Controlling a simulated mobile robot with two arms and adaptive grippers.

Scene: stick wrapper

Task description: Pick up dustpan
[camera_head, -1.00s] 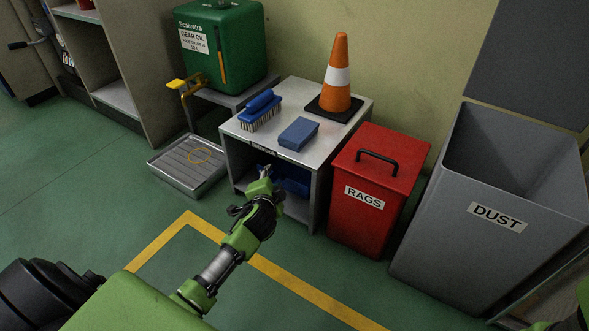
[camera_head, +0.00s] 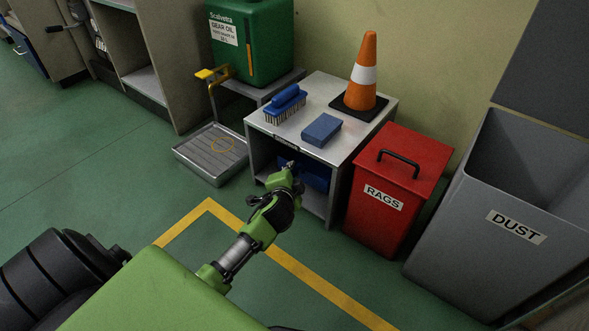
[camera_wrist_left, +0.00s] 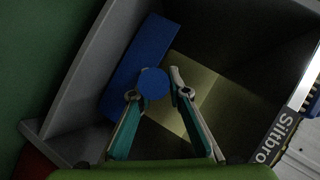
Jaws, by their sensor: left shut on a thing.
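The blue dustpan (camera_head: 316,176) is inside the open-fronted grey cabinet (camera_head: 262,148), partly hidden by shadow, the cabinet and my arm. In the left wrist view its flat blue body (camera_wrist_left: 138,58) and the round end of its handle (camera_wrist_left: 154,84) show. My left gripper (camera_head: 289,166) reaches into the cabinet opening from the front. In the left wrist view the left gripper (camera_wrist_left: 156,86) is shut on the dustpan's handle, with a finger on each side of it. The dustpan is still within the cabinet. My right gripper is not in view.
On the cabinet top are a blue brush (camera_head: 286,103), a blue block (camera_head: 321,130) and an orange cone (camera_head: 365,75). A red RAGS bin (camera_head: 397,190) and grey DUST bin (camera_head: 490,230) stand right. A metal tray (camera_head: 208,155) lies left. Floor in front is clear.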

